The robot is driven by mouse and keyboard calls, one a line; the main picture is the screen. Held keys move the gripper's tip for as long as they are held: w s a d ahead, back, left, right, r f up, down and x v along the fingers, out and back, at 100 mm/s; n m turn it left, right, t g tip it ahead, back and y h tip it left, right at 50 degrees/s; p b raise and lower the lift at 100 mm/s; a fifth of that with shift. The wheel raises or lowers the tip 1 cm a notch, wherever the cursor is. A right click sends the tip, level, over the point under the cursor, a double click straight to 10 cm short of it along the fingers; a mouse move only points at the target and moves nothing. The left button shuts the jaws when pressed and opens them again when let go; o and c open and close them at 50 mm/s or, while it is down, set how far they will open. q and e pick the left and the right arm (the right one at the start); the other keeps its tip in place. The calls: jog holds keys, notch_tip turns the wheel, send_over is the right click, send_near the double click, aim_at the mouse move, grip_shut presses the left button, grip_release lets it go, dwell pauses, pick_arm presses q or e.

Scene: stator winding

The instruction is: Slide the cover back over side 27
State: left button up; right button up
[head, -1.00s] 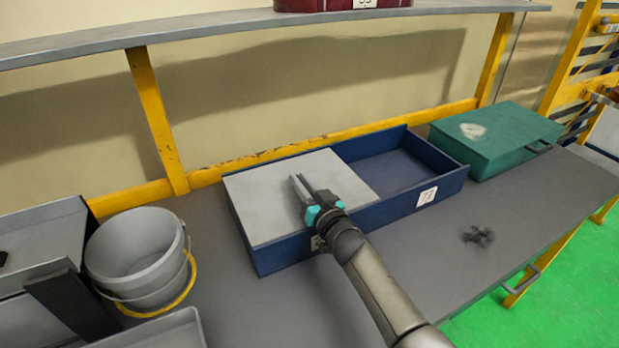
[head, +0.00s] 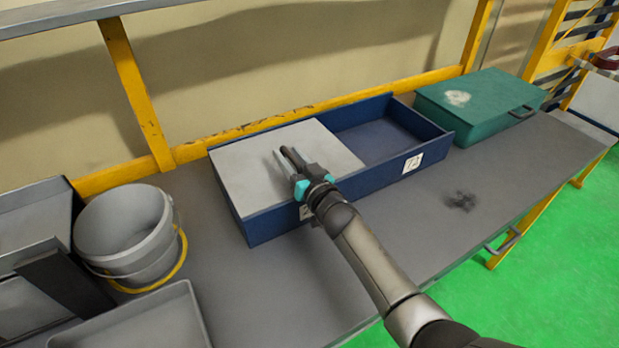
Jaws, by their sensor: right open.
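A long dark blue two-sided box (head: 275,225) lies on the grey bench in the head view. A flat light grey cover (head: 240,165) lies over its left side. The right side (head: 372,140) is uncovered and looks empty. A white label (head: 413,162) is on the front wall of the right side; its number is too small to read surely. Another label on the left front is mostly hidden by my right arm. My right gripper (head: 281,153) is open and empty over the right half of the cover; I cannot tell if it touches. My left gripper is out of view.
A closed green case (head: 480,105) stands close to the box's right end. A grey bucket (head: 125,235) and grey trays (head: 140,325) stand at the left. A dark smudge-like tangle (head: 461,201) lies on bare bench (head: 400,235) at the right front.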

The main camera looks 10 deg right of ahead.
jog(key=p+v, duration=0.2)
jog(key=v, duration=1.2)
